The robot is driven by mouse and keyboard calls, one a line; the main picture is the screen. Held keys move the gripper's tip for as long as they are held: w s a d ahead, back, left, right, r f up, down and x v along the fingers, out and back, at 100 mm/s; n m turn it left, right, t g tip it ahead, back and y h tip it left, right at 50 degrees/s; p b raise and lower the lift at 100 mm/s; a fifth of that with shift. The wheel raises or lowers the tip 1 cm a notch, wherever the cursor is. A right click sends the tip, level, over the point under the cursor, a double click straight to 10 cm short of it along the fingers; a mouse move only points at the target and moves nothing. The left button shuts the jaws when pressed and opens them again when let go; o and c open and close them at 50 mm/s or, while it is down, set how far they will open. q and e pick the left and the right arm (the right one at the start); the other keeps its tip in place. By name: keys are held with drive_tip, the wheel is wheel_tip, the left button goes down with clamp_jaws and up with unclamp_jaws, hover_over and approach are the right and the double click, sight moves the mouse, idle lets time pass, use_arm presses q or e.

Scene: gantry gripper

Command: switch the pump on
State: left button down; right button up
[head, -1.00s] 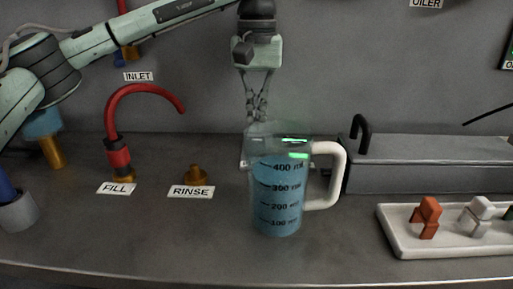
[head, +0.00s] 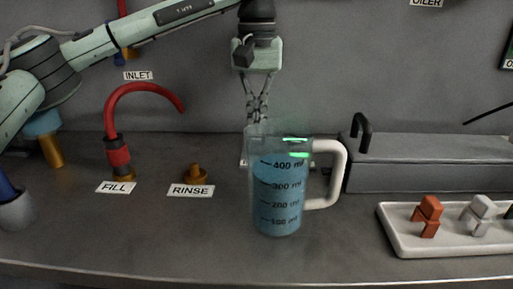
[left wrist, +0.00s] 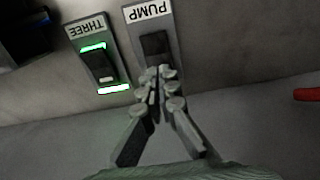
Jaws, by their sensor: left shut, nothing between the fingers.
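The pump switch (left wrist: 153,45) shows in the left wrist view as a grey plate with a dark rocker, under an upside-down PUMP label. No lit bar shows on it. My left gripper (left wrist: 160,76) is shut and empty, its fingertips at the near end of the switch; I cannot tell whether they touch it. In the head view my left gripper (head: 257,120) points down behind the jug's rim. There the jug hides the pump switch or blurs it. My right gripper is not in view.
A clear jug (head: 277,190) of blue liquid stands in front of the gripper. Beside the pump switch is switch THREE (left wrist: 101,67), with green lit bars. A red fill spout (head: 118,152) and rinse nozzle (head: 195,174) stand left; a white tray (head: 420,246) with small blocks lies right.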

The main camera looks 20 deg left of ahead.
use_arm(q)
drive_tip(key=shift+f+b, duration=0.4)
drive_tip(key=shift+f, duration=0.45)
drive_tip(key=shift+r, duration=0.1)
wheel_tip(320, 180, up, 4)
drive_tip(key=p, duration=0.4)
drive_tip(key=shift+r, duration=0.25)
drive_tip(key=shift+r+p, duration=0.3)
drive_tip(key=shift+r, duration=0.85)
